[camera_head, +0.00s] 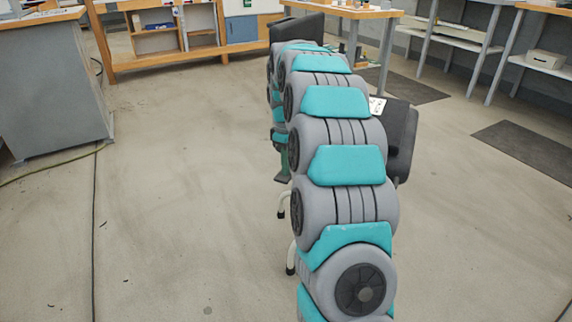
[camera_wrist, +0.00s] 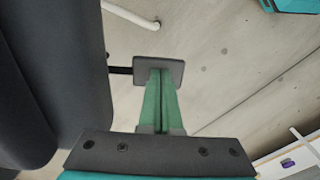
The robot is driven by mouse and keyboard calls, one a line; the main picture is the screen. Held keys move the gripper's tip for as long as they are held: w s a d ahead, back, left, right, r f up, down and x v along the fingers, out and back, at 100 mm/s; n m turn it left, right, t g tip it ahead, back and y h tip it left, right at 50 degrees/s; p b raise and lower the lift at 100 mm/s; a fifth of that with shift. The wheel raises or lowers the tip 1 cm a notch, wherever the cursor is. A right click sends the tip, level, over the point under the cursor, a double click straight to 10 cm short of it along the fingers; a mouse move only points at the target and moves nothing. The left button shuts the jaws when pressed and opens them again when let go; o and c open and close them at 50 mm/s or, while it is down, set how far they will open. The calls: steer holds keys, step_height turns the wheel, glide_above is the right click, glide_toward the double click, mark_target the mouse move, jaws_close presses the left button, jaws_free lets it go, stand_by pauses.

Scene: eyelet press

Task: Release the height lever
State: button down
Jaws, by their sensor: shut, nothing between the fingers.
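In the wrist view, a thin black lever rod (camera_wrist: 120,70) reaches out from the dark padded chair part at the left (camera_wrist: 45,75). It meets a dark, flat, square paddle (camera_wrist: 174,68). My gripper (camera_wrist: 159,76) has its green fingers shut together, with nothing between them. Their tips overlap the paddle in the picture; I cannot tell whether they touch or press it. In the head view, my arm hides much of the black chair (camera_head: 402,140), and the lever cannot be made out. My gripper's green fingers (camera_head: 282,165) show beside my arm.
Pale curved chair legs show in the head view (camera_head: 291,258) and wrist view (camera_wrist: 130,14). A grey cabinet (camera_head: 55,85) stands at the left. Wooden benches (camera_head: 345,13) and shelves (camera_head: 190,50) line the back. Cables cross the left floor.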

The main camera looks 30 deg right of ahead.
mark_target(286, 181)
steer(key=shift+f, duration=0.1)
steer(key=shift+s+a+f+t+h+b, duration=0.1)
steer(key=shift+f+t+h+b, duration=0.1)
steer(key=shift+f+h+b, duration=0.25)
steer(key=shift+s+a+f+t+h+b, duration=0.15)
steer(key=shift+f+t+b, duration=0.1)
steer(key=shift+f, duration=0.3)
step_height(286, 181, down, 3)
steer(key=shift+r+t+h+b, duration=0.1)
steer(key=shift+t+h+b, duration=0.45)
steer(key=shift+h+b, duration=0.15)
steer(key=shift+t+h, duration=0.7)
steer(key=shift+h, duration=0.2)
steer(key=shift+s+a+f+b+x, duration=0.1)
steer(key=shift+a+b+x, duration=0.1)
steer(key=shift+x, duration=0.65)
steer(key=shift+s+a+f+b+x, duration=0.1)
steer(key=shift+b+x, duration=0.05)
steer(key=shift+x, duration=0.7)
steer(key=shift+s+a+f+b+x, duration=0.1)
steer(key=shift+b+x, duration=0.1)
steer(key=shift+x, duration=0.65)
steer(key=shift+r, duration=0.1)
